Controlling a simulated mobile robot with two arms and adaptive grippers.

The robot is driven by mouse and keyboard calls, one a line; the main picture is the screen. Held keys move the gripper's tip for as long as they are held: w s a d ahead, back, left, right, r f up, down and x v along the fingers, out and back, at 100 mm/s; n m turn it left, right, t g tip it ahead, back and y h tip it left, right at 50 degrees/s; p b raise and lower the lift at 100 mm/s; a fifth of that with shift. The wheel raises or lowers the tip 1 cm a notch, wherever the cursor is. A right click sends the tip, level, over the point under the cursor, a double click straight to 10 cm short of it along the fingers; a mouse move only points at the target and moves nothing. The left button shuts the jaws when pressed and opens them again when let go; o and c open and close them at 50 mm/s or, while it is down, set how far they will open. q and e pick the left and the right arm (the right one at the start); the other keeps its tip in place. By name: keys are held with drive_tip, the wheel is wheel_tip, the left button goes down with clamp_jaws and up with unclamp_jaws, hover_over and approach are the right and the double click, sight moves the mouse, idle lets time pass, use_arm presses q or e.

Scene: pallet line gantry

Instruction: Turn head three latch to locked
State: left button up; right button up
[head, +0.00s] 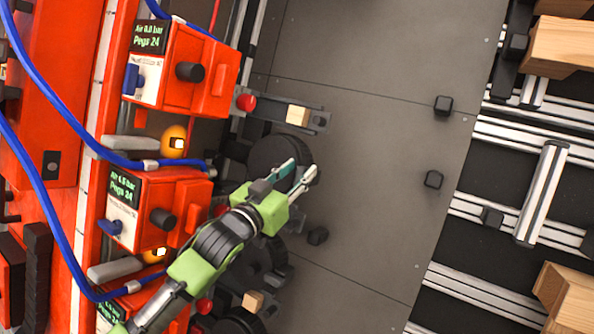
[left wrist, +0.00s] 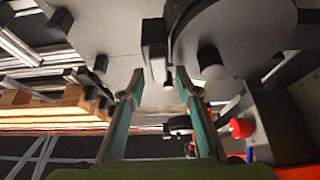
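Two red heads show well in the head view, an upper one (head: 205,75) and a lower one (head: 180,200); a third is partly visible below. Each display reads Pegs 24; I cannot tell which is head three. A blue lever (head: 132,79) stands upright on the upper head, and another blue lever (head: 109,227) is tilted on the lower head. My left gripper (head: 298,174) is open beside a dark round wheel (head: 272,155). In the left wrist view its fingers (left wrist: 158,82) are apart, with a dark block (left wrist: 155,45) beyond the tips; contact is unclear. My right gripper is not visible.
Blue hoses (head: 60,115) loop across the heads. A red button (head: 246,102) and a wooden block (head: 298,115) sit near the wheel. The grey plate (head: 370,110) is mostly clear, with small black knobs (head: 443,105). Metal rails and wooden blocks (head: 562,45) lie at right.

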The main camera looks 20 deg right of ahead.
use_arm(q)
clamp_jaws()
drive_tip(key=m+g+h, duration=0.1)
drive_tip(key=m+g, duration=0.1)
drive_tip(key=m, duration=0.2)
drive_tip(key=shift+m+b, duration=0.3)
drive_tip(key=shift+b, duration=0.05)
drive_tip(key=m, duration=0.1)
drive_tip(key=m+g, duration=0.1)
drive_tip(key=m, duration=0.1)
drive_tip(key=shift+s+d+r+g+h+p, duration=0.1)
drive_tip(key=shift+s+g+h+p, duration=0.1)
drive_tip(key=shift+g+h+p, duration=0.15)
drive_tip(key=shift+m+g+p, duration=0.25)
drive_tip(key=shift+m+p, duration=0.05)
drive_tip(key=shift+m, duration=0.4)
drive_tip(key=shift+s, duration=0.1)
